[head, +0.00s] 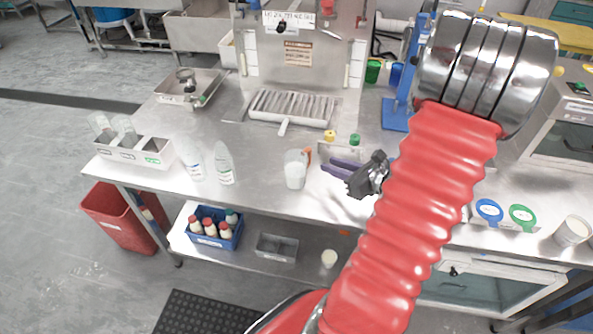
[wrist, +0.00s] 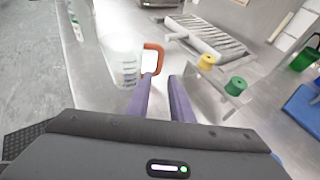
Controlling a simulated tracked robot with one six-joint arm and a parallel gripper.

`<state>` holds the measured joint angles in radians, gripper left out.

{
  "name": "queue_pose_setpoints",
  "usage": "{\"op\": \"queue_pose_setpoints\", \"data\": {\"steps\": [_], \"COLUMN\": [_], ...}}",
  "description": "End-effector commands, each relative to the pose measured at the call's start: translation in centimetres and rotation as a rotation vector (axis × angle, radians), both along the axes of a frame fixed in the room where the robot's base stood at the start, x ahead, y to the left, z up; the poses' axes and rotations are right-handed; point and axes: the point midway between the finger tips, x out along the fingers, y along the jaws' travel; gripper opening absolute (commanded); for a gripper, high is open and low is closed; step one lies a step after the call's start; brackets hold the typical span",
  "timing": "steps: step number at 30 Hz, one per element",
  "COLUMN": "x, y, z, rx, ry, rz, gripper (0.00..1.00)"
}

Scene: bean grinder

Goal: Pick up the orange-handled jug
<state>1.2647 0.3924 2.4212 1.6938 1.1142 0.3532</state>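The jug (head: 295,171) is clear with an orange handle (head: 308,156) on its right side. It stands upright on the steel bench. In the wrist view the jug (wrist: 122,62) is left of centre, with its orange handle (wrist: 153,47) facing right. My gripper (head: 326,165) is low over the bench, just right of the jug. In the wrist view my gripper's two purple fingers (wrist: 162,77) are apart with nothing between them. The handle is just ahead of the left fingertip; I cannot tell whether they touch.
Two clear bottles (head: 224,164) stand left of the jug. A white rack (head: 135,150) sits at the bench's left end. A small holder with yellow and green caps (head: 342,148) is close behind my gripper. A grooved tray (head: 290,108) lies at the back. A blue stand (head: 396,116) is right.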

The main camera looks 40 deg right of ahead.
Motion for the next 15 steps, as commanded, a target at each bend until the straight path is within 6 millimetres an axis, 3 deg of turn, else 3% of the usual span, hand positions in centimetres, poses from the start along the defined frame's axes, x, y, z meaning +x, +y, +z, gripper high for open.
{"op": "queue_pose_setpoints", "data": {"steps": [9, 15], "x": [3.7, 4.7], "y": [0.2, 0.3], "z": [-1.6, -2.0], "rx": [0.001, 0.001], "ry": [0.001, 0.001], "rz": [0.004, 0.002], "gripper": [0.2, 0.2]}}
